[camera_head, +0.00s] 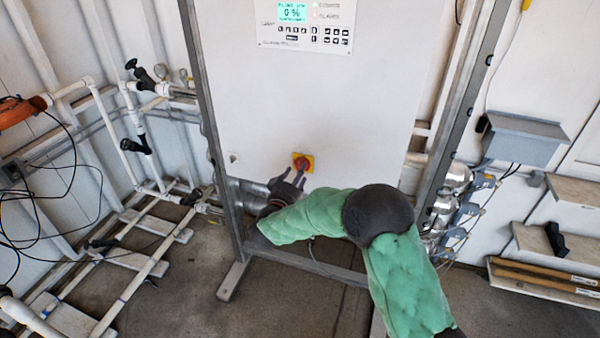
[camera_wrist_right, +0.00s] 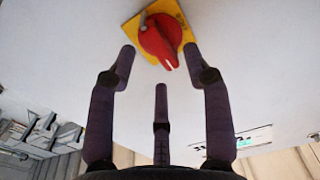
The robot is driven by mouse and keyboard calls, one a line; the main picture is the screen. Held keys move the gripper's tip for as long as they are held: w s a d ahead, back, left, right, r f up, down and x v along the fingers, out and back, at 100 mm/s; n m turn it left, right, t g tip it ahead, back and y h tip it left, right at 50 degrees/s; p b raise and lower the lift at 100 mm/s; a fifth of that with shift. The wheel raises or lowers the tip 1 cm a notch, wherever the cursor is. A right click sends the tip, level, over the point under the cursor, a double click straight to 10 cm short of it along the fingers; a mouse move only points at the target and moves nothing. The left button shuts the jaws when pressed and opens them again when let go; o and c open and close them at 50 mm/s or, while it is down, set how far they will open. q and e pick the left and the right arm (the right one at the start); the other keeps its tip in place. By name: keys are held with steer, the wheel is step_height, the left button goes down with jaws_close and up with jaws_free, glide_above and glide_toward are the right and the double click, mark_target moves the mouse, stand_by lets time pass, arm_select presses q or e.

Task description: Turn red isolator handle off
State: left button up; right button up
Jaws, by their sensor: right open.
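The red isolator handle (camera_head: 302,163) is a red rotary knob on a yellow square plate, on the front of the white cabinet (camera_head: 350,120). The right wrist view shows the red handle (camera_wrist_right: 161,38) close up, with its white-marked end pointing down in that picture, slightly right. My right gripper (camera_head: 292,176) is just below the handle in the head view. In the right wrist view its fingers (camera_wrist_right: 160,68) are spread open, two to the sides and one between them. The handle lies beyond the fingertips, and nothing is held. My left gripper is not in view.
A display panel (camera_head: 306,24) reading 0 % is high on the cabinet. Metal frame posts (camera_head: 213,135) flank it. White pipes (camera_head: 120,125) and valves are on the left. A grey box (camera_head: 525,138) and shelves are on the right. The front floor is mostly bare.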

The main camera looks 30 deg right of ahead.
steer(key=shift+b+x, duration=0.3)
steer(key=shift+x, duration=1.4)
jaws_close()
